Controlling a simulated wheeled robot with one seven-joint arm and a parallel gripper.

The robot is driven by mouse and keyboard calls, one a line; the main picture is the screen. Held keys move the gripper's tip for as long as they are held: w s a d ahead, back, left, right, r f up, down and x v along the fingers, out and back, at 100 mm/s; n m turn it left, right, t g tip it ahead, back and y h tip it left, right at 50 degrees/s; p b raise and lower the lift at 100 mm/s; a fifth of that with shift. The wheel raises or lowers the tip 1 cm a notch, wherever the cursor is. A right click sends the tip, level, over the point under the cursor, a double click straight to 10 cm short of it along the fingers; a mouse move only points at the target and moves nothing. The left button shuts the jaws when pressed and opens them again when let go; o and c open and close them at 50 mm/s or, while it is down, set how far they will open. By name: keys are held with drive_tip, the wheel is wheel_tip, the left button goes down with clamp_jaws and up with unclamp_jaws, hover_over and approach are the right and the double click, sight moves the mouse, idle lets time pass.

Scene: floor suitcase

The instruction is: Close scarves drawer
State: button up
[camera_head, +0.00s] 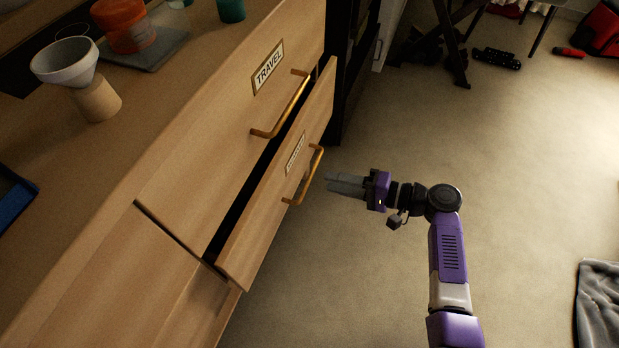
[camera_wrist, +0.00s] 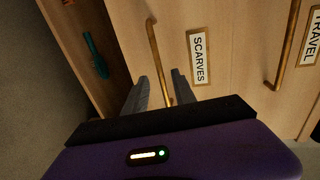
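The scarves drawer (camera_head: 278,194) is the light wood drawer below the travel drawer. It is pulled partly out, with a dark gap along its top edge. Its label (camera_wrist: 199,57) reads SCARVES in the wrist view. Its brass bar handle (camera_head: 315,172) also shows in the wrist view (camera_wrist: 155,50). My gripper (camera_head: 328,183) is just right of this handle in the head view, pointing at the drawer front and seemingly apart from it. In the wrist view my grey fingers (camera_wrist: 160,82) are open, with the handle's lower part showing in the gap between them. They hold nothing.
The travel drawer (camera_head: 230,115) above looks shut. The dresser top holds a white funnel-shaped cup (camera_head: 66,62) and an orange container (camera_head: 122,22). A teal object (camera_wrist: 95,55) shows in the wrist view. Carpet right of the dresser is mostly clear; a grey cloth (camera_head: 600,305) lies far right.

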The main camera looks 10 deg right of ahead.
sight(310, 176)
drive_tip(key=b+x, duration=0.2)
drive_tip(key=x, duration=0.5)
drive_tip(key=shift+w+a, duration=0.1)
drive_tip(key=shift+a, duration=0.05)
clamp_jaws()
drive_tip(key=shift+f, duration=0.1)
idle(1.1)
